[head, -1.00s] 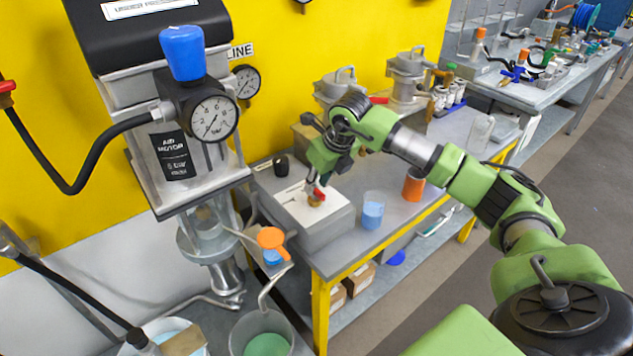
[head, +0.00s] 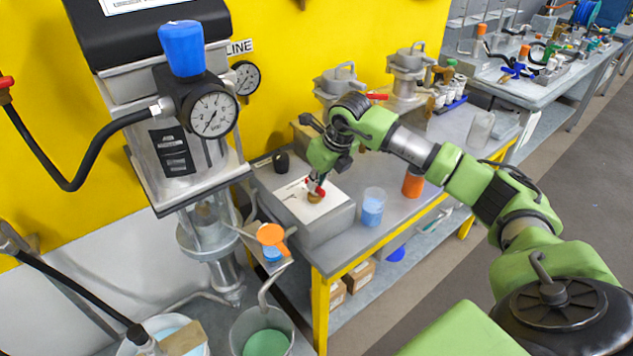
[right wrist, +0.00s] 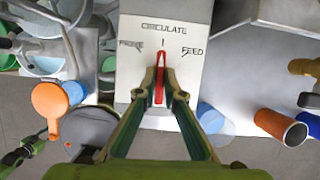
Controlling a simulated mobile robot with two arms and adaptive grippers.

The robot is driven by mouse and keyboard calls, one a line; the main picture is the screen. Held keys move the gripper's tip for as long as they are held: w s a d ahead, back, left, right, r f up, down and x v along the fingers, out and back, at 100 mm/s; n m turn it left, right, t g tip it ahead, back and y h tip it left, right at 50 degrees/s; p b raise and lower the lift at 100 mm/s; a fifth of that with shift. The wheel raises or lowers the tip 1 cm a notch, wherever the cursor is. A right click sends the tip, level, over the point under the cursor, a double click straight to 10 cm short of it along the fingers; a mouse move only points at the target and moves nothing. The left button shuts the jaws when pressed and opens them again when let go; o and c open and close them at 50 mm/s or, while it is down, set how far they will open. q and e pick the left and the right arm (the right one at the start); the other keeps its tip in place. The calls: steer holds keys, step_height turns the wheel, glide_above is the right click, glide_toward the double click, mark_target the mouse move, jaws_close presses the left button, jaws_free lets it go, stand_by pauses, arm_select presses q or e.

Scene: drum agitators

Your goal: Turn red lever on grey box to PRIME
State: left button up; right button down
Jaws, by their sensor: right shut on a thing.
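The grey box (head: 328,228) with a white top plate stands on the bench in the head view. In the right wrist view its plate (right wrist: 135,28) reads PRIME at left, CIRCULATE at top and FEED at right. The red lever (right wrist: 160,66) points up at the mark under CIRCULATE. My right gripper (head: 316,186) is over the box, fingers pointing down at the lever's brass base (head: 314,198). In the right wrist view the right gripper's fingers (right wrist: 161,88) are closed around the lever, one on each side.
A beaker of blue liquid (head: 373,208) and an orange cylinder (head: 413,184) stand right of the box. A black knob-like object (head: 281,163) is behind it. The bench front edge is yellow.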

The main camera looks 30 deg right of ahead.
steer(key=n+y+b, duration=0.1)
steer(key=n, duration=0.2)
steer(key=shift+d+b, duration=0.15)
steer(key=shift+b, duration=0.25)
steer(key=shift+w+n+g+y+b, duration=0.1)
steer(key=shift+n+g+y+b, duration=0.25)
steer(key=shift+n, duration=1)
steer(key=shift+w+n+g+y+b, duration=0.1)
steer(key=shift+n+g+y, duration=0.35)
steer(key=shift+n, duration=0.9)
steer(key=c, duration=2.1)
jaws_free()
steer(key=shift+c, duration=0.2)
steer(key=shift+s, duration=0.1)
steer(key=v, duration=1.2)
steer(key=shift+d, duration=0.15)
